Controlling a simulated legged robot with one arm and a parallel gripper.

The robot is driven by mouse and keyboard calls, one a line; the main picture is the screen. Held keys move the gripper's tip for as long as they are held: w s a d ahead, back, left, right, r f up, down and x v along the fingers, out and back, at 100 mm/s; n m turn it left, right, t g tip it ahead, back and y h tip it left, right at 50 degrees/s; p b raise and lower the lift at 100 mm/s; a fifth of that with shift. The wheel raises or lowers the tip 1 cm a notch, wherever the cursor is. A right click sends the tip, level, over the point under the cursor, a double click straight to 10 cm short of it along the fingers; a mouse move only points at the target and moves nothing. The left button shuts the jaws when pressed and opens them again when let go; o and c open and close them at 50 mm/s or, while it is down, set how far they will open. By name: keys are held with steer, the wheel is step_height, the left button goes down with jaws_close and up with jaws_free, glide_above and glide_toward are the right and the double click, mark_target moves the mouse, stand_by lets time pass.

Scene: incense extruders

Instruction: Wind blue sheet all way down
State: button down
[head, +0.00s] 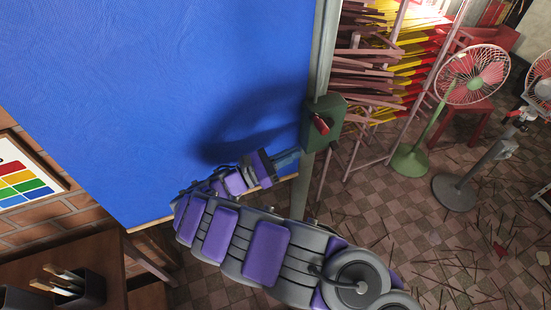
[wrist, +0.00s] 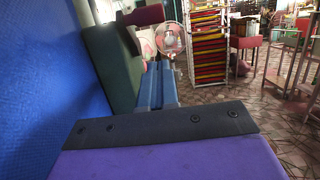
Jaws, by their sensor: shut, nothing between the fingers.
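The blue sheet (head: 150,90) hangs as a large panel across the left of the head view. Its lower edge slants near the table on the left and my arm. It fills the left side of the wrist view (wrist: 40,90). A green winder box (head: 335,115) with a red handle (head: 320,124) is fixed to a grey pole beside the sheet. In the wrist view the box (wrist: 112,50) and dark red handle (wrist: 146,14) are up and left of my fingers. My gripper (head: 297,158) is shut and empty, just below the box. It also shows in the wrist view (wrist: 158,68).
The grey pole (head: 324,50) stands at the sheet's right edge. Drying racks (head: 370,80) and fans (head: 472,75) stand to the right. A wooden table (head: 70,265) with tool holders is at lower left. Sticks litter the tiled floor (head: 400,230).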

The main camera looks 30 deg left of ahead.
steer(key=w+d+r+b, duration=0.1)
steer(key=w+d+r, duration=0.2)
steer(key=w+r, duration=0.1)
steer(key=shift+d, duration=0.15)
stand_by(0.4)
steer(key=shift+w, duration=0.15)
steer(key=r+g+p, duration=0.1)
steer(key=p, duration=0.1)
steer(key=y+p, duration=0.1)
steer(key=p, duration=0.1)
steer(key=shift+w+d+r+g+y+p, duration=0.15)
steer(key=shift+w+r+g+y+p, duration=0.15)
steer(key=shift+r+g, duration=0.1)
steer(key=shift+f, duration=0.15)
